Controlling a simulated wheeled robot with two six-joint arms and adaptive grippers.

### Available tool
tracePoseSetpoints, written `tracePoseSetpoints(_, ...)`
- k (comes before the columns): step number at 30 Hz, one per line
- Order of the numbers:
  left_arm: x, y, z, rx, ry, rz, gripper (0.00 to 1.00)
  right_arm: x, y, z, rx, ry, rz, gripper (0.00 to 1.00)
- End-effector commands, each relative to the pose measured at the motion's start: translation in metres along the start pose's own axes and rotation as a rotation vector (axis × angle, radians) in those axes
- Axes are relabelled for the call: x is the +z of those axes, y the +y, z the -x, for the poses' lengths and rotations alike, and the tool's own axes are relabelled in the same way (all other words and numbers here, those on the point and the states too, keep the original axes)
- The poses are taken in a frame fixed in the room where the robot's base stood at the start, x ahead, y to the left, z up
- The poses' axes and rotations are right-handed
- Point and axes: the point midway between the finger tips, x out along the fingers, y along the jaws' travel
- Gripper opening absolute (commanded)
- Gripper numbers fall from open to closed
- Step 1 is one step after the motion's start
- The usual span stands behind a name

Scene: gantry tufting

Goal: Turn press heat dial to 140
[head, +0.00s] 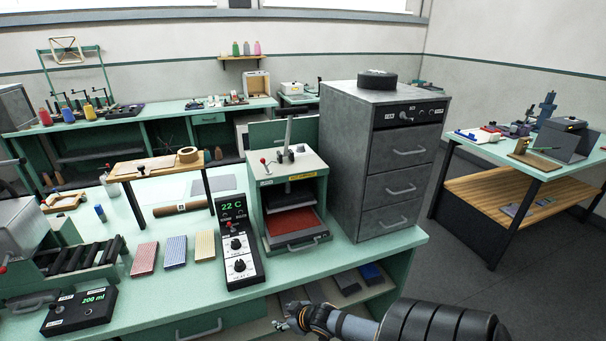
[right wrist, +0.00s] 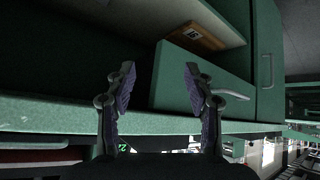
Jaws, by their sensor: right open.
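The control box (head: 238,250) stands on the green bench, left of the heat press (head: 291,195). Its display reads 22 C in green. Below the display are an upper dial (head: 236,244) and a lower dial (head: 240,266), each on a marked face; the markings are too small to read. My right gripper (head: 285,318) is in front of the bench, lower than the bench top and apart from the box. In the right wrist view the right gripper (right wrist: 158,80) is open with nothing between its fingers. My left gripper is not in view.
Colored swatches (head: 175,251) lie left of the control box. A grey drawer cabinet (head: 385,160) stands right of the press. A box reading 200 ml (head: 80,310) is at the front left. The bench's drawer handle (head: 199,330) sticks out below the bench edge.

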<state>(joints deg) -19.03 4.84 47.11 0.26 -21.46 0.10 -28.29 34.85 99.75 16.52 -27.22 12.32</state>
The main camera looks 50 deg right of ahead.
Motion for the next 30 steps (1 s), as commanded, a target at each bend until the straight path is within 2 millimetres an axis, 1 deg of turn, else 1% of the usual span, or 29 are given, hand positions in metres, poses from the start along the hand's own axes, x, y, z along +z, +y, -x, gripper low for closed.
tracePoseSetpoints(1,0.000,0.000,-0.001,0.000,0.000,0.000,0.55,0.011,0.003,-0.005,0.010,-0.014,-0.006,0.53)
tracePoseSetpoints(3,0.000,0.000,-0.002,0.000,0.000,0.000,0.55,0.026,0.006,-0.011,0.023,-0.034,-0.013,0.53)
tracePoseSetpoints(9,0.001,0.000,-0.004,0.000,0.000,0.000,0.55,0.066,0.014,-0.025,0.056,-0.087,-0.026,0.53)
tracePoseSetpoints(12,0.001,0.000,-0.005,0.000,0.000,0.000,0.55,0.081,0.015,-0.029,0.065,-0.106,-0.031,0.53)
tracePoseSetpoints(15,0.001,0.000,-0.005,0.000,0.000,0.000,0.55,0.091,0.016,-0.031,0.071,-0.120,-0.033,0.53)
tracePoseSetpoints(20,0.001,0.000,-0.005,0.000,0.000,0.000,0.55,0.098,0.016,-0.033,0.075,-0.129,-0.035,0.53)
tracePoseSetpoints(30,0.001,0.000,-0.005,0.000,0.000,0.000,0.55,0.098,0.017,-0.033,0.075,-0.129,-0.034,0.53)
